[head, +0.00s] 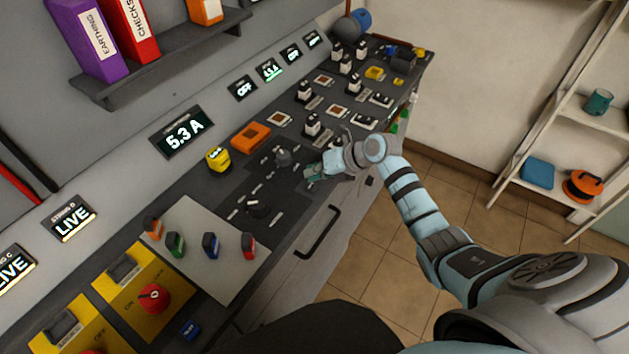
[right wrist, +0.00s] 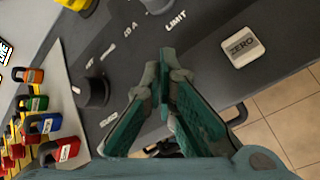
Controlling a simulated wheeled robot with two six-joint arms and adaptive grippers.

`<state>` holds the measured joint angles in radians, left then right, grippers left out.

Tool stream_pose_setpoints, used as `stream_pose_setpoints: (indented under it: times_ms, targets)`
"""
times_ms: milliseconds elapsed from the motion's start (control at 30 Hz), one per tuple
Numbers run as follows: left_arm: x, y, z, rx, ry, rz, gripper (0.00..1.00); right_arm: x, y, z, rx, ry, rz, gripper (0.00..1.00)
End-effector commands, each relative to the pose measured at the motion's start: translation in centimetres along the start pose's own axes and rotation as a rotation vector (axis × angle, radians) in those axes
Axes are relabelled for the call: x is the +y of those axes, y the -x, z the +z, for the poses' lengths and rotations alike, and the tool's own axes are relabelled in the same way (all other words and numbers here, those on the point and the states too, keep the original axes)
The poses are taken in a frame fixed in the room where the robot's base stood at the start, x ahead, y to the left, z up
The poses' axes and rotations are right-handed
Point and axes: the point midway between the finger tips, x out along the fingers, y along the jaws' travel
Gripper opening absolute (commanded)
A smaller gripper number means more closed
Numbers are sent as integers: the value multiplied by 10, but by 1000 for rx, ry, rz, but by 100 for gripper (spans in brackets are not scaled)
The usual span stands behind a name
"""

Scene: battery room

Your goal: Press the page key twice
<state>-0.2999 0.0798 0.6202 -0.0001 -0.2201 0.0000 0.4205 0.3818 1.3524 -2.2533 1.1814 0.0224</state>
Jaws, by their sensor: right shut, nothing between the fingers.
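I cannot make out a key marked PAGE in either view. My right gripper (head: 316,171) is over the dark control panel (head: 232,190), with its arm coming in from the right. In the right wrist view its teal fingers (right wrist: 168,58) are closed together, empty, with the tips near the LIMIT marking. A white square key marked ZERO (right wrist: 242,47) is up and to the right of the fingertips, apart from them. Part of the panel is hidden behind the gripper. My left gripper is not in view.
A lit display (head: 183,134) reads 5.3 A. Colored padlocks (head: 176,244) stand on a pale plate, lower left. A drawer handle (head: 318,232) juts from the front. Shelving (head: 540,190) stands right.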

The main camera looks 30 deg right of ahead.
Motion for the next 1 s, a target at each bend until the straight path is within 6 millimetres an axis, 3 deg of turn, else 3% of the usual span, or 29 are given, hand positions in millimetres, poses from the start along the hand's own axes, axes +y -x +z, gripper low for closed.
stream_pose_setpoints:
  times_ms: [200, 667, 1000]
  targets:
    - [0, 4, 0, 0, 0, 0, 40, 2, 3, 2, 0, 0, 0, 0]
    - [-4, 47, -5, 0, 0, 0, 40, 25, 35, 26, -1, 0, 0, 0]
    - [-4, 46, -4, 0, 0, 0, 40, 25, 34, 25, 0, 0, 0, 0]
